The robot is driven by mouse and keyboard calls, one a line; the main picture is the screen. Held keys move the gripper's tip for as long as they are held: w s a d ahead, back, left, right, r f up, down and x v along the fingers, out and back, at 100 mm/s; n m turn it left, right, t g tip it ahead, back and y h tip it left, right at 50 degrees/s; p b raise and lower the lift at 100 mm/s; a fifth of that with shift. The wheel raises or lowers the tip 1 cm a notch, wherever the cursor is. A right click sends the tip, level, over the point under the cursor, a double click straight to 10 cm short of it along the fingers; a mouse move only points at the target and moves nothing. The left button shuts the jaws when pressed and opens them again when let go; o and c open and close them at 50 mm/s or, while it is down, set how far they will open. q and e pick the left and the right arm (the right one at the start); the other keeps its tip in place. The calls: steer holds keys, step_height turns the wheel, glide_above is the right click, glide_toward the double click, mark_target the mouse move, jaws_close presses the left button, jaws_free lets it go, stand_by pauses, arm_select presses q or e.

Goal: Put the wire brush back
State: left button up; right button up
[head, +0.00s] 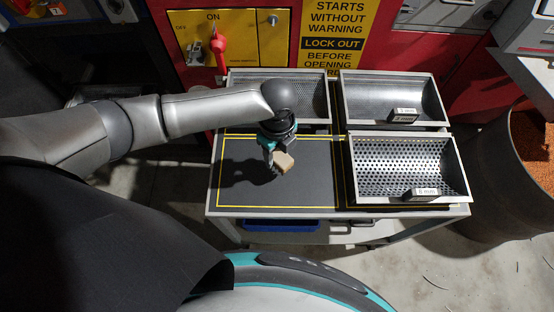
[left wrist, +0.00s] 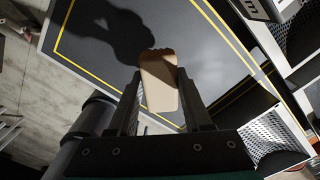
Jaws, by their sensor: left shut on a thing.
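My left gripper (head: 275,160) is above the dark mat (head: 310,185) with yellow border lines on the cart top. It is shut on a tan, wood-coloured block, which I take to be the wire brush (head: 285,162). In the left wrist view the brush (left wrist: 160,82) sits between the two dark fingers (left wrist: 159,100), its tan face towards the camera. No bristles show. The brush seems held above the mat, with a shadow to the left, but the exact gap is unclear. My right gripper is not in view.
Perforated metal trays stand at the back left (head: 315,73) and front right (head: 462,185) of the cart, with another tray (head: 440,98) at the back right. A blue bin (head: 280,226) is under the top. A drum (head: 490,200) of orange granules stands right. The mat is otherwise clear.

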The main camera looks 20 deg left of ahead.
mark_target(277, 162)
arm_select(q)
steer(key=shift+f+b, duration=0.3)
steer(key=shift+f, duration=1.6)
steer(key=shift+f, duration=0.2)
steer(key=o, duration=1.2)
steer(key=shift+r, duration=0.1)
step_height(277, 162, up, 12)
steer(key=shift+r+p, duration=0.15)
steer(key=shift+p, duration=0.95)
